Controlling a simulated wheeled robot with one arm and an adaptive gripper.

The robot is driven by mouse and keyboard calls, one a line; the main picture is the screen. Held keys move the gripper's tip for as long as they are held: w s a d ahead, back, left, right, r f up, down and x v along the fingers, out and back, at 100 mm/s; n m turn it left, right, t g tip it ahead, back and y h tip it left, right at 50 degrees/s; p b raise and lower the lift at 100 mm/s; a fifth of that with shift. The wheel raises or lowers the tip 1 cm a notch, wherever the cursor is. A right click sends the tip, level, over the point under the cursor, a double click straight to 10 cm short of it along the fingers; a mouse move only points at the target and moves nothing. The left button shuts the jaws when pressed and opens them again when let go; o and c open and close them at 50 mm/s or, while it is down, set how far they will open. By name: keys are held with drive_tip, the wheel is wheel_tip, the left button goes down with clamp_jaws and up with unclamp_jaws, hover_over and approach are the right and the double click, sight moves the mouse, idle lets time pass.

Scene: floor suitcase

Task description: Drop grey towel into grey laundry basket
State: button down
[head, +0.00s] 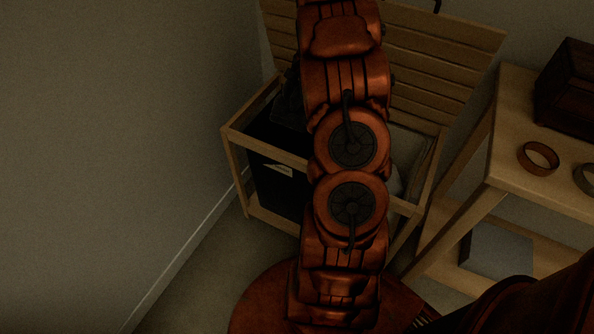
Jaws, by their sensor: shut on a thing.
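A wooden laundry stand holds two compartments. In the left one is a dark grey basket (278,185) with a small white label on its front. A lighter grey liner (413,148) shows in the right one, partly behind my arm. My gripper (293,82) is mostly hidden behind my arm; a dark part of it seems to show above the left compartment. A dark grey cloth-like shape just below it, at the dark basket's top, looks like the grey towel (287,112). My gripper is shut on it. Whether the towel touches the basket cannot be told.
The stand's slatted wooden lid (435,50) is raised at the back. A wooden table (515,110) at the right carries a dark box (572,88) and an orange-brown ring (538,158). A grey box (497,250) is on its lower shelf. A bare wall (110,130) bounds the left.

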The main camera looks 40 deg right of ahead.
drive_tip(key=shift+f+b, duration=0.3)
drive_tip(key=shift+f, duration=0.5)
drive_tip(key=c, duration=0.7)
unclamp_jaws()
drive_tip(key=shift+s+d+r, duration=0.15)
drive_tip(key=shift+r, duration=1.1)
drive_tip(key=shift+s+d+r, duration=0.2)
drive_tip(key=shift+r, duration=1)
drive_tip(key=shift+s+d+r, duration=0.15)
drive_tip(key=shift+r, duration=1.1)
